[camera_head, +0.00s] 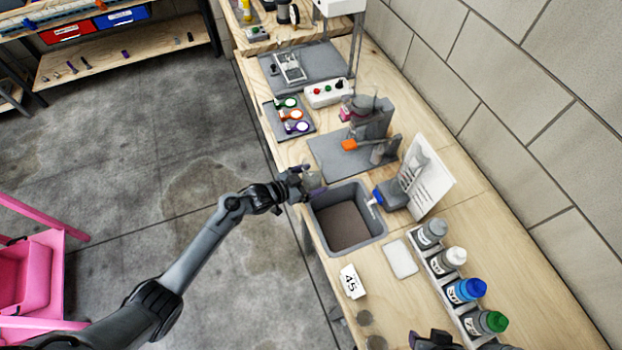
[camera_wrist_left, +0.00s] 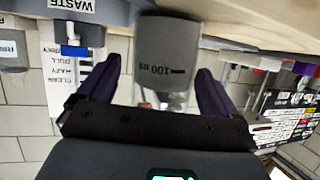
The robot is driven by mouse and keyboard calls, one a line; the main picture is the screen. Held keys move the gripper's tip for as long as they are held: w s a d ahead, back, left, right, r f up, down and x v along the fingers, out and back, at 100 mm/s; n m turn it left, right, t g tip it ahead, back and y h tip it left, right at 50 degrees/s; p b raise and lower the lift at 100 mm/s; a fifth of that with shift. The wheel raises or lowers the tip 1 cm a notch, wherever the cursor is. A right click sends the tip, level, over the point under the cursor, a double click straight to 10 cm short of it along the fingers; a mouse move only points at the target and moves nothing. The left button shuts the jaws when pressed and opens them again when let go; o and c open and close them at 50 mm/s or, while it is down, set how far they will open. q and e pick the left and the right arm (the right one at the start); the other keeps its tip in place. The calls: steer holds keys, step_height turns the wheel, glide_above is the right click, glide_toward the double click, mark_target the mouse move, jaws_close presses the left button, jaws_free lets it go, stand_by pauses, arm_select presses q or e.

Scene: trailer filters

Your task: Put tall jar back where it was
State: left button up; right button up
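A jar (camera_head: 314,180) with grey contents stands by the upper left rim of the sink, at my left gripper (camera_head: 303,183). In the left wrist view the jar (camera_wrist_left: 165,72) carries a "100 ml" mark and has a clear section. It lies between the two purple fingers of my left gripper (camera_wrist_left: 158,85), which are spread apart. Narrow gaps show between the fingers and the jar.
The grey sink (camera_head: 379,236) is set in the wooden bench. Bottles with coloured caps (camera_head: 466,290) stand in a rack at right. A white tile (camera_head: 400,258) and a "45" card (camera_head: 352,282) lie nearby. A grey mat (camera_head: 325,148) carries a stand. A printed sheet (camera_head: 432,182) leans behind.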

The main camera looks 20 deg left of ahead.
arm_select(q)
steer(key=shift+r+p, duration=0.45)
steer(key=shift+r, duration=0.15)
steer(key=p+v, duration=0.2)
steer(key=v, duration=1)
steer(key=s+d+r+n+g+y, duration=0.1)
steer(key=s+r+n+g+y, duration=0.1)
steer(key=s, duration=0.9)
steer(key=s+d+r+n+g+y, duration=0.1)
steer(key=s+r+n+g+y, duration=0.2)
steer(key=s, duration=0.9)
steer(key=g+y, duration=0.2)
steer(key=shift+s+d+g+y, duration=0.15)
steer(key=shift+s+g+y, duration=0.15)
steer(key=shift+s+g, duration=0.1)
steer(key=shift+w, duration=0.1)
step_height(320, 180, up, 23)
steer(key=p, duration=2.2)
